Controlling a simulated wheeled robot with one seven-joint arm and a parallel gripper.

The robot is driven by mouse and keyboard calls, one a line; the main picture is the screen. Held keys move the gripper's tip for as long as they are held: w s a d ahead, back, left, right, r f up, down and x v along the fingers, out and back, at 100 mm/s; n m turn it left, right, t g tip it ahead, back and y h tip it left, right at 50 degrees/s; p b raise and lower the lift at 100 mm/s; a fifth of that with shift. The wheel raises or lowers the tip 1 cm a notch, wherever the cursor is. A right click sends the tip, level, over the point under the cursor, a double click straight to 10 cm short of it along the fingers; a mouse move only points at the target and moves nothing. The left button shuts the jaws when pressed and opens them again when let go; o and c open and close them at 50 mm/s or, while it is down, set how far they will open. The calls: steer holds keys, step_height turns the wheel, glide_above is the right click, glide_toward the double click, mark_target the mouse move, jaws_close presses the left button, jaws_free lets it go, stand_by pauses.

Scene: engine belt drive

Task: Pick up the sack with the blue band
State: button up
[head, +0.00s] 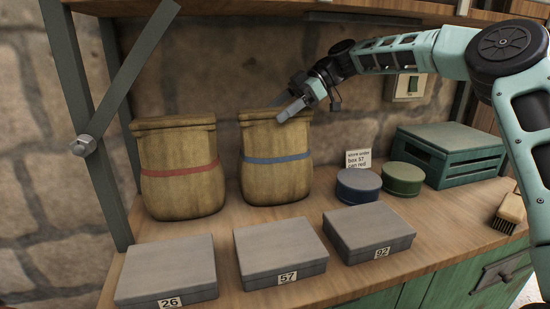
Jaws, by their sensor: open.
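The sack with the blue band (275,178) stands upright on the wooden bench, left of the middle. It is tan, with a folded top rim and a thin blue stripe around it. My gripper (287,106) is at the top right of this sack, its fingers apart at the rim. I cannot tell whether a finger touches the cloth or reaches inside the rim. A similar sack with a red band (180,190) stands upright to its left, with a narrow gap between the two.
Grey boxes 26 (167,268), 57 (280,250) and 92 (368,233) lie in front. A blue can (358,187), a green can (402,180), a note card (358,160) and a teal crate (450,155) stand right. A brush (510,210) lies far right. A shelf (400,14) hangs above.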

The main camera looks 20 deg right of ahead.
steer(key=shift+x, duration=0.95)
jaws_close()
steer(key=shift+a+r, duration=0.1)
steer(key=shift+r, duration=0.2)
